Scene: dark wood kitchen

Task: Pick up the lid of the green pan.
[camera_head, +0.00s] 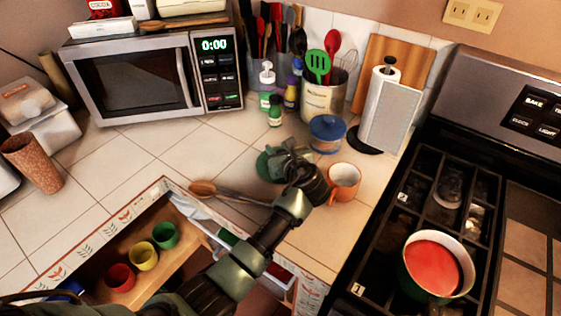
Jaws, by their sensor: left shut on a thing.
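My left gripper (292,166) is over the counter, shut on a green item (265,166) that looks like the lid of the green pan. The gripper and wrist cover much of it, so its full shape and whether it touches the counter cannot be told. A green pot (405,274) with a pale rim stands on the stove at the right, uncovered, with red contents inside. My right gripper is not in view.
An open drawer (197,262) holds coloured cups below. The counter's left middle is clear.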

